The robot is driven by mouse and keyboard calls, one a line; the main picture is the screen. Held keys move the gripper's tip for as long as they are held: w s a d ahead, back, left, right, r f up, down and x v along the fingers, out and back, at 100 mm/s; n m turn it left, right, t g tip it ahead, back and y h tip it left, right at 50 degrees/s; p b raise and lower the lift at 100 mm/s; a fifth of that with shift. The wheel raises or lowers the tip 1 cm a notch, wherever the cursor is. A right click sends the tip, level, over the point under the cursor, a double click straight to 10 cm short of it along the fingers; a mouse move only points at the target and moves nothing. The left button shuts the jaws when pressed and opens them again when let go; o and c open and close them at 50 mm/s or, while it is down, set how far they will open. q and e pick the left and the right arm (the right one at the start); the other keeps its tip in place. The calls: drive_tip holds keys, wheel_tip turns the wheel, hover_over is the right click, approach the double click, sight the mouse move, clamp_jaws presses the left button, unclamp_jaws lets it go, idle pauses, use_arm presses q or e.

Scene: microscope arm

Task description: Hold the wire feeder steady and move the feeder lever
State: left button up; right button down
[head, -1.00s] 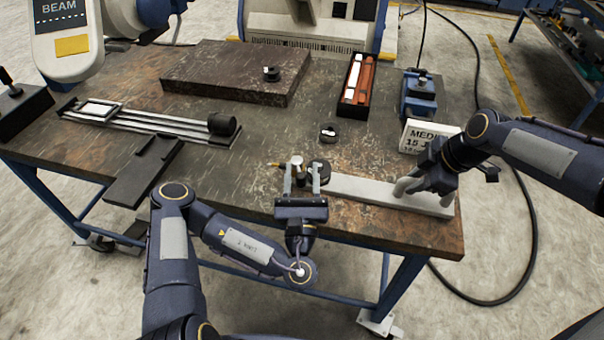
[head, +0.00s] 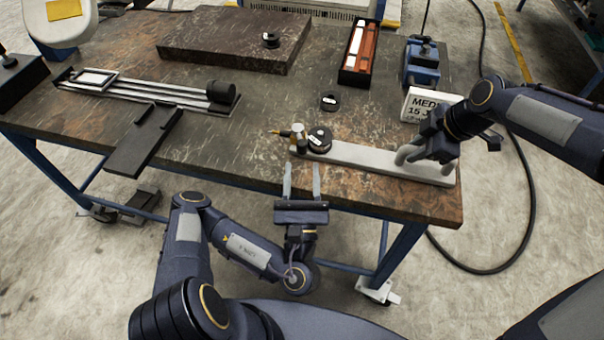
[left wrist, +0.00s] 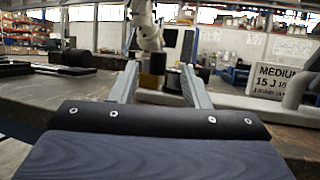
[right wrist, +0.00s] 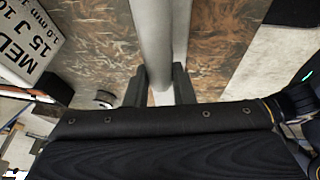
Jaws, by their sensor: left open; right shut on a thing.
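The wire feeder is a long pale grey bar (head: 375,159) lying along the table's front edge. At its left end are a black spool with a white mark (head: 320,139), a small upright cylinder with a pale top (head: 297,133) and a brass-coloured tip. I cannot tell which part is the lever. My left gripper (head: 302,166) is open and empty, in front of this end and apart from it. The spool also shows between its fingers in the left wrist view (left wrist: 158,63). My right gripper (head: 428,150) is shut on the feeder's right end; the grey bar shows between its fingers (right wrist: 160,92).
A sign reading MEDIUM 15 J (head: 432,106) stands behind my right gripper. A small black round part (head: 328,102) lies behind the feeder. A blue device (head: 421,62), a box with red and white pieces (head: 358,55) and a dark slab (head: 235,40) stand farther back.

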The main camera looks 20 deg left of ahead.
drive_tip(key=shift+r, duration=0.15)
drive_tip(key=c, duration=1.1)
unclamp_jaws()
drive_tip(key=shift+c, duration=0.2)
